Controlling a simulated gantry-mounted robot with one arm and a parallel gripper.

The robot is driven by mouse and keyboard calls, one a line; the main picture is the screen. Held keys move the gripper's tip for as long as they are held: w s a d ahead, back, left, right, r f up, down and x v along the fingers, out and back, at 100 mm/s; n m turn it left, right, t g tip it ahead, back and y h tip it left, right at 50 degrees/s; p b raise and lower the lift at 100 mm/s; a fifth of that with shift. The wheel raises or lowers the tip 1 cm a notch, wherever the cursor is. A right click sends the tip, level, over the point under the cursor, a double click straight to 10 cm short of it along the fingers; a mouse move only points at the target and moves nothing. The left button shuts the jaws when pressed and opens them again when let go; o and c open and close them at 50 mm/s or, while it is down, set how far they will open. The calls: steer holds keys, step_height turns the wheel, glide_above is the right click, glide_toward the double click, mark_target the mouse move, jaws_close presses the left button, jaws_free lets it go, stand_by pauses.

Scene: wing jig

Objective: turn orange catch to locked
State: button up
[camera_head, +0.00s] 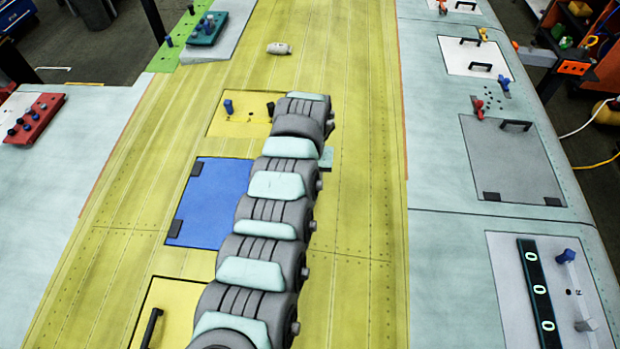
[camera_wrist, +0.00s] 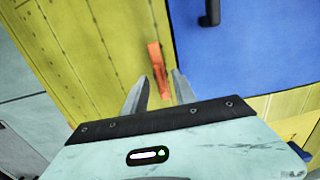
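The orange catch (camera_wrist: 158,60) is a short narrow bar on the yellow-green skin, just left of the blue panel's edge in the wrist view. It stands nearly upright in the picture, roughly along that edge. My gripper (camera_wrist: 160,77) is open, with its two grey fingers apart on either side of the catch's lower end in the picture. I cannot tell whether either finger touches it. The blue panel (camera_wrist: 240,65) has a black handle (camera_wrist: 209,12). In the head view my arm hides the catch and the fingers. No lock marking is readable.
The head view shows the blue panel (camera_head: 210,205) left of my arm, with black hinges. A yellow plate (camera_head: 240,122) with a blue knob (camera_head: 228,107) lies beyond it. A grey hatch (camera_head: 510,160) and counter panel (camera_head: 537,290) lie right. The skin right of my arm is clear.

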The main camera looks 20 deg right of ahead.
steer(key=shift+f, duration=0.4)
steer(key=shift+c, duration=0.3)
jaws_close()
